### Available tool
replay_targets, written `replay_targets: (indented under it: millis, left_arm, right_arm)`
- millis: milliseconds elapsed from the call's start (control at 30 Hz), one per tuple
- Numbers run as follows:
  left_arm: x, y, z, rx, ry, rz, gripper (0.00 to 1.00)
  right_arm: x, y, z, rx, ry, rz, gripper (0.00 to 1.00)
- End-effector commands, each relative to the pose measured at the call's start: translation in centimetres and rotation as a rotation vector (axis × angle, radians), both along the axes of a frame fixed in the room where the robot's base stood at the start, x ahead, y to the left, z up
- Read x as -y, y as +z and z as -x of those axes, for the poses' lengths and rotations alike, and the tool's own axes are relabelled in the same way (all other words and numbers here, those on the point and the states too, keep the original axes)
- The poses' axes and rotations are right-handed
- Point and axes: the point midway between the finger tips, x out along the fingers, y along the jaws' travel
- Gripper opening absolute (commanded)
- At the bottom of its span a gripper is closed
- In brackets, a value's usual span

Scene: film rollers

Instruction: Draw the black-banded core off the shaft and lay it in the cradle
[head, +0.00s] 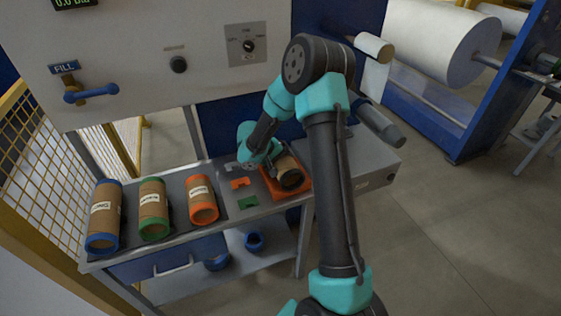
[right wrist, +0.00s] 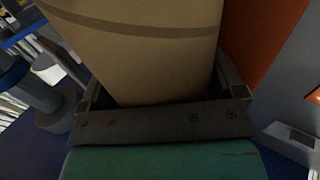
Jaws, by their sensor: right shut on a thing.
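The black-banded core (head: 288,165) is a short brown cardboard tube with a dark ring at its near end. It lies tilted in or just over the orange cradle (head: 268,188) on the bench; I cannot tell whether it rests on it. My right gripper (head: 268,155) is shut on the core at its far left side. In the right wrist view the brown core (right wrist: 155,55), with a thin dark line around it, sits between the fingers. A dark grey shaft (head: 380,125) juts out behind my right arm, bare where visible. My left gripper is out of view.
A grey box (head: 365,165) borders the cradle on the right.

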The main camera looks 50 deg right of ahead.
Motion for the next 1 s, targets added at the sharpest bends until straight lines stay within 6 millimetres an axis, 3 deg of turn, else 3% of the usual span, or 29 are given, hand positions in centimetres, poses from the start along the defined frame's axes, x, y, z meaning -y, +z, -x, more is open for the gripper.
replay_targets:
  millis: [33, 367, 400, 500, 767, 1000]
  left_arm:
    - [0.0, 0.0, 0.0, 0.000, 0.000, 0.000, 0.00]
    - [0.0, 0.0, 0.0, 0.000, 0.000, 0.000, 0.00]
    - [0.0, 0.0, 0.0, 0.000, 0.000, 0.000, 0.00]
    - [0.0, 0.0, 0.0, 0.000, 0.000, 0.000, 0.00]
    - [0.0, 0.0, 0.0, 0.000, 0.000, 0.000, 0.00]
    - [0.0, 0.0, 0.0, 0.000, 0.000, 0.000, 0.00]
  right_arm:
    - [-0.2, -1.0, 0.2, -0.008, -0.002, -0.011, 0.58]
    - [-0.1, -1.2, 0.4, -0.008, -0.005, -0.012, 0.58]
    - [-0.1, -1.2, 0.4, -0.008, -0.005, -0.012, 0.90]
    - [-0.1, -1.2, 0.4, -0.008, -0.006, -0.013, 0.99]
    - [-0.5, -0.6, 0.2, -0.007, -0.004, -0.013, 1.00]
    - [-2.4, 2.3, -0.8, -0.002, 0.002, -0.010, 1.00]
